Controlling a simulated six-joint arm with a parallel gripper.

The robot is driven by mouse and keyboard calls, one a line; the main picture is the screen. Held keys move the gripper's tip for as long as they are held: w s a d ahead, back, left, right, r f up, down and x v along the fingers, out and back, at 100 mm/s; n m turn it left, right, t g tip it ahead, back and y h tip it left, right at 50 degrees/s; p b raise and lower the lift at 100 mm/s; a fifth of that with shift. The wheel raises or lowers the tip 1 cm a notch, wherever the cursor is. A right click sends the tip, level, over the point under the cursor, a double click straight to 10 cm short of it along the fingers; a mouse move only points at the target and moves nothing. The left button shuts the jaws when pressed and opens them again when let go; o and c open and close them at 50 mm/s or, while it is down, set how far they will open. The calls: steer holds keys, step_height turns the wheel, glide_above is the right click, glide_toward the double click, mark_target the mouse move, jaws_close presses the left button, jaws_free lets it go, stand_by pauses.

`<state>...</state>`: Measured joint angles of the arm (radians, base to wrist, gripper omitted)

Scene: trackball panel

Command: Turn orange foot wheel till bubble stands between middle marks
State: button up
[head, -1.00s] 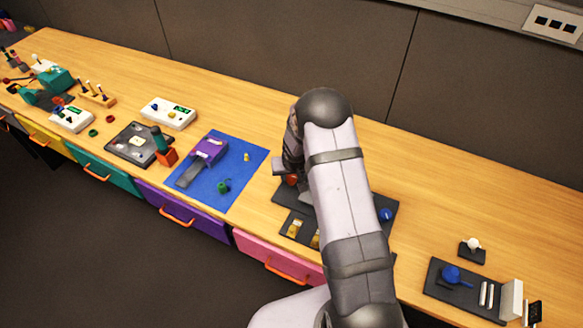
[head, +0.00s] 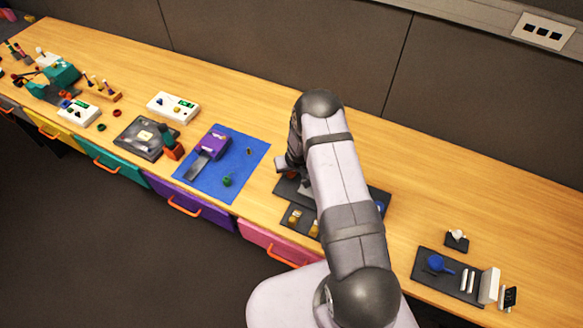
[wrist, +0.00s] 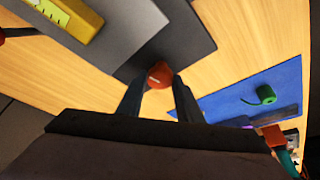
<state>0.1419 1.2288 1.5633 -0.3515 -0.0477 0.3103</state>
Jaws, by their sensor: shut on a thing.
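The orange foot wheel (wrist: 158,76) has a pale mark on it and sits at the edge of a dark plate in the wrist view. My gripper (wrist: 157,82) is shut on it, one finger on each side. A yellow level vial (wrist: 68,14) with dark marks lies on the grey body at the top left of the wrist view, cut off by the frame edge. I cannot make out where its bubble stands. In the head view my arm covers most of the dark base plate (head: 298,221), and the wheel is mostly hidden.
A blue mat (head: 240,185) with a purple device (head: 215,142) and a green piece (head: 227,181) lies left of the plate. A blue knob (head: 380,207) shows at the plate's right. A dark tray (head: 425,277) stands farther right, with bare wood between.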

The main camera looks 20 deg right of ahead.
steer(key=shift+w+r, duration=0.1)
steer(key=shift+w, duration=0.05)
steer(key=o, duration=0.9)
steer(key=shift+o, duration=0.6)
steer(key=shift+b+v, duration=0.6)
steer(key=shift+v, duration=3.1)
